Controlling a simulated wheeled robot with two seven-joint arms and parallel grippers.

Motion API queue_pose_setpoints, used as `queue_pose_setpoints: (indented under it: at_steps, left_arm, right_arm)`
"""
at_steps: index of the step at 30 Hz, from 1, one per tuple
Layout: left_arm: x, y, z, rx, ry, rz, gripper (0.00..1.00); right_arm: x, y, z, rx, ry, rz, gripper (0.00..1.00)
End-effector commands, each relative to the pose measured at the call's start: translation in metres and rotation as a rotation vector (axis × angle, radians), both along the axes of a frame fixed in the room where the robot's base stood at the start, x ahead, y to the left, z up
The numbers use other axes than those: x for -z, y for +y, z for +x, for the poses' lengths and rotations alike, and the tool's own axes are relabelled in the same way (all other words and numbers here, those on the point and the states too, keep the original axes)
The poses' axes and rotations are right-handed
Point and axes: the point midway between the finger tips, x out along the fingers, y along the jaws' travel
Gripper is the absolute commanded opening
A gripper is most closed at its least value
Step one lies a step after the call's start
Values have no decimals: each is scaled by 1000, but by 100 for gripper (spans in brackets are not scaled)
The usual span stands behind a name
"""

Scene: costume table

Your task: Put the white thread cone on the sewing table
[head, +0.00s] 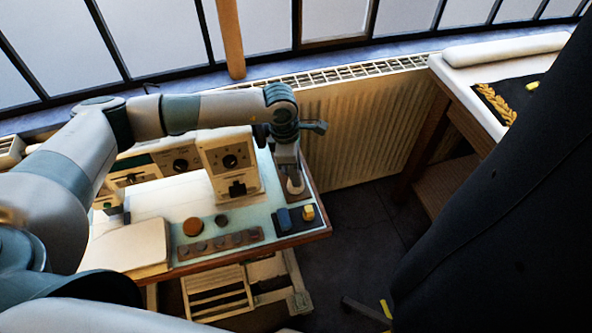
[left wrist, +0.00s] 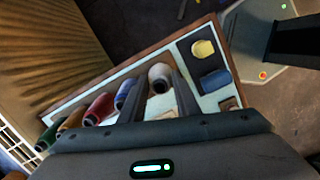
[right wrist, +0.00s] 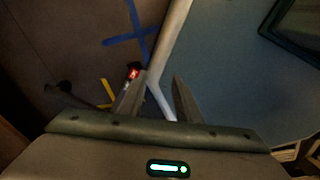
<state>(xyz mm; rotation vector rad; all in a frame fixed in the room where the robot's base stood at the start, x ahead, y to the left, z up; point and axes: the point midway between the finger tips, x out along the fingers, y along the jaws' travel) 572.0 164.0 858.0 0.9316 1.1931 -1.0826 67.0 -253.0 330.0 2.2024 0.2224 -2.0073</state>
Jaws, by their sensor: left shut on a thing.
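The white thread cone (head: 295,185) stands upright at the right end of the pale-topped table (head: 160,200) with the cream machines. My left gripper (head: 289,170) reaches down over it and is shut on it. The left wrist view shows the cone (left wrist: 160,77) between my left fingers (left wrist: 168,95). I cannot tell whether its base touches the tabletop. My right gripper (right wrist: 158,95) is open, with nothing visible held between its fingers.
Blue, red, orange and green thread cones (left wrist: 100,108) stand in a row beside the white one. A dark tray (head: 296,220) holds a blue and a yellow item. Across a floor gap, a wooden table (head: 463,85) carries a white roll (head: 505,48) and black cloth with gold braid.

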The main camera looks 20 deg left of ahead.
Motion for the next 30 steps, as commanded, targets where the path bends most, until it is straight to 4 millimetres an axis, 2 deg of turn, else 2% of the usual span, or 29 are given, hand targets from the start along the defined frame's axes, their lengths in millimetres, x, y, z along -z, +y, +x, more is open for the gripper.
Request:
queue_pose_setpoints:
  at_steps: [30]
  left_arm:
    - [1,-1,0,0,-1,-1,6]
  right_arm:
    - [7,-5,0,-2,1,-5,31]
